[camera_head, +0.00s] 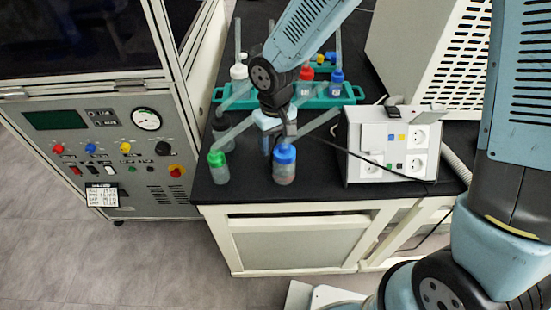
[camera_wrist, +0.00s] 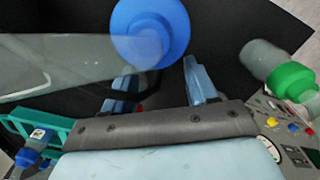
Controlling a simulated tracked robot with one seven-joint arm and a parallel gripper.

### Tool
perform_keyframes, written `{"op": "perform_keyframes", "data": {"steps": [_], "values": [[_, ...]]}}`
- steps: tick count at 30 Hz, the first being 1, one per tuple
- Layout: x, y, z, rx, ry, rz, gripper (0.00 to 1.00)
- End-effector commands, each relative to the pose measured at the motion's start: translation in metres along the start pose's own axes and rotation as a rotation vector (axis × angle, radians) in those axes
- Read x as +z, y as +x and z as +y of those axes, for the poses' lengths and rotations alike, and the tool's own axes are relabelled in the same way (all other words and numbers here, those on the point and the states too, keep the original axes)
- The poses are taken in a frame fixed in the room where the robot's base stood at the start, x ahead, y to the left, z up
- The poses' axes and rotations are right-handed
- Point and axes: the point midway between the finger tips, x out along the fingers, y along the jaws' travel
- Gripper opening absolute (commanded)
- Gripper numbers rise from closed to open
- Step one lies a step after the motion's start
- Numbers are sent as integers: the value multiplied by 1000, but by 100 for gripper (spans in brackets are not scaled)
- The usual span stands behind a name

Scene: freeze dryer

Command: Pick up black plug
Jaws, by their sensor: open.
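I cannot make out a black plug for certain. A small black piece (camera_head: 394,99) lies on top of the white socket box (camera_head: 364,168), and it may be the plug. A thin black cable (camera_head: 385,166) runs in front of the box. My gripper (camera_head: 280,142) is over the black bench, left of the box and just behind a blue-capped bottle (camera_head: 285,168). In the wrist view my gripper's two fingers (camera_wrist: 160,85) are apart, with the blue cap (camera_wrist: 150,30) beyond them. Nothing shows held between them.
A green-capped bottle (camera_head: 218,168) stands left of the blue-capped one. A teal rack (camera_head: 347,95) with several bottles is behind. The freeze dryer panel (camera_head: 105,140) is at left, and a white vented unit (camera_head: 440,55) is at back right.

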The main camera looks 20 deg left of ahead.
Motion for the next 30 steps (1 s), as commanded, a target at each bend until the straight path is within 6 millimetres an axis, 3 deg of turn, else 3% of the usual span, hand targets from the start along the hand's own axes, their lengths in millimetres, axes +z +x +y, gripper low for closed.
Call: {"op": "perform_keyframes", "data": {"steps": [6, 15, 30], "values": [[0, 23, -1, 0, -1, 0, 57], [-1, 26, -1, 0, 0, 1, 57], [-1, 26, -1, 0, -1, 1, 11]]}}
